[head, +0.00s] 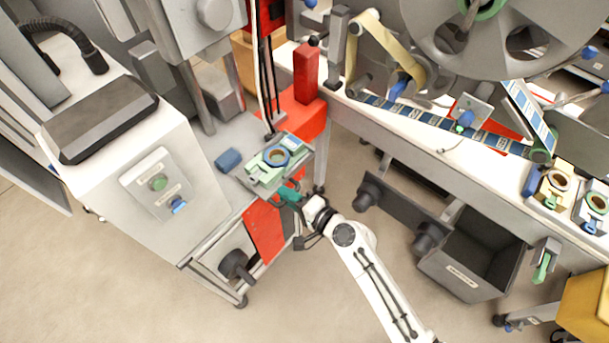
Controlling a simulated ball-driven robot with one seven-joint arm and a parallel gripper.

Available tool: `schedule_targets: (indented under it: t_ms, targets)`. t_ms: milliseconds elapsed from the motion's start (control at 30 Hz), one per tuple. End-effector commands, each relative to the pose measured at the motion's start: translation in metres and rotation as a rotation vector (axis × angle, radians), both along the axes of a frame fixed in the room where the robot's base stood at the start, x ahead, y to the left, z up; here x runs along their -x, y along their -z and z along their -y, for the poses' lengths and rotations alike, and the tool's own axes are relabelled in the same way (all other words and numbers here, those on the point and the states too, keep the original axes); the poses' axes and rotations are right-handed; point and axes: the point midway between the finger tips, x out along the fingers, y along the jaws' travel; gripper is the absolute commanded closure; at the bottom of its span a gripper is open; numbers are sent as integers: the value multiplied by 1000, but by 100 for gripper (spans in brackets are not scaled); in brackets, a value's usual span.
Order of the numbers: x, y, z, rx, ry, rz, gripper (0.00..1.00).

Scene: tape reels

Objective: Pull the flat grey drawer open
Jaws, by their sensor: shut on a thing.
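My gripper (288,194), with teal fingers, is at the drawer's near edge, low beside a small red part. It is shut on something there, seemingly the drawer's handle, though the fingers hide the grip. My white arm reaches up to it from the lower right. How far the drawer stands out is hard to tell.
A red post (306,72) rises behind the drawer. An open dark bin (465,283) hangs under the white bench (470,165) at right. Bare floor (345,185) lies between cart and bin.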

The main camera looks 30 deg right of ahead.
Motion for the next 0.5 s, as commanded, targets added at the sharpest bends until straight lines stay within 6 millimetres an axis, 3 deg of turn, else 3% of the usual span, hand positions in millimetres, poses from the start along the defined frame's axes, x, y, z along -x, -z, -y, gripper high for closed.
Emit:
schedule_targets:
  t_ms: [200,500]
  targets:
    - [9,0,-28,0,-1,-4,100]
    - [12,2,-39,0,1,-3,100]
